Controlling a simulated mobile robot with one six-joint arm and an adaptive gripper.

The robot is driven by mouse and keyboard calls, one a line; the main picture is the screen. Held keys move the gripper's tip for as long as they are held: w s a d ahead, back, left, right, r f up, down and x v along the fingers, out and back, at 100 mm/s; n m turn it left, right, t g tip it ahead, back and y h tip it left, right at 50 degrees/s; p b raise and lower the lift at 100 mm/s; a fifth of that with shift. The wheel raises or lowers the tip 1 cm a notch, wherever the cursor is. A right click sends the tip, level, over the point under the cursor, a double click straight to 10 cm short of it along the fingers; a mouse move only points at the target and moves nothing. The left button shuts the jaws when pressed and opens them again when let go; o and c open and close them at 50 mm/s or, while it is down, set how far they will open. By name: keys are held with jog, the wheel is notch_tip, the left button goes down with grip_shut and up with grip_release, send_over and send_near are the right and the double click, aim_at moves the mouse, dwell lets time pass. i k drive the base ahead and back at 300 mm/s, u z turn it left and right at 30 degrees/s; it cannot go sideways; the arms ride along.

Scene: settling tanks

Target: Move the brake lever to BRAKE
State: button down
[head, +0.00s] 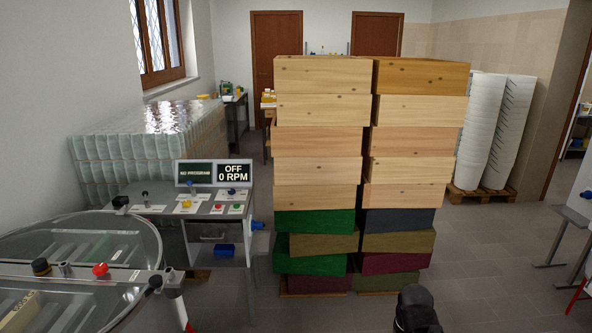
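A control console (208,214) stands left of centre, with a display (214,174) reading "NO PROGRAM" and "OFF 0 RPM". A small upright lever with a dark knob (145,194) stands on its left side; its label is too small to read. Another black knob (155,282) sits on the rim of the clear-lidded drum (85,240) in front. I cannot tell which of these is the brake lever, nor its setting. A dark rounded part of my arm rises at the bottom edge, right of centre; my gripper's fingers do not show.
Two tall stacks of wooden boxes (318,139) block the middle. Wrapped jars (150,140) are piled behind the console. White buckets (490,130) stand on a pallet at the right. A red knob (100,269) sits on the drum. Floor (490,255) is clear right of the boxes.

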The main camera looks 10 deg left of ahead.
aim_at(146, 194)
jog(key=u, duration=0.1)
jog(key=i, duration=1.5)
jog(key=u, duration=0.4)
jog(key=i, duration=0.75)
jog(key=u, duration=0.55)
jog(key=i, duration=0.8)
jog(key=u, duration=0.45)
jog(key=i, duration=0.75)
jog(key=u, duration=0.25)
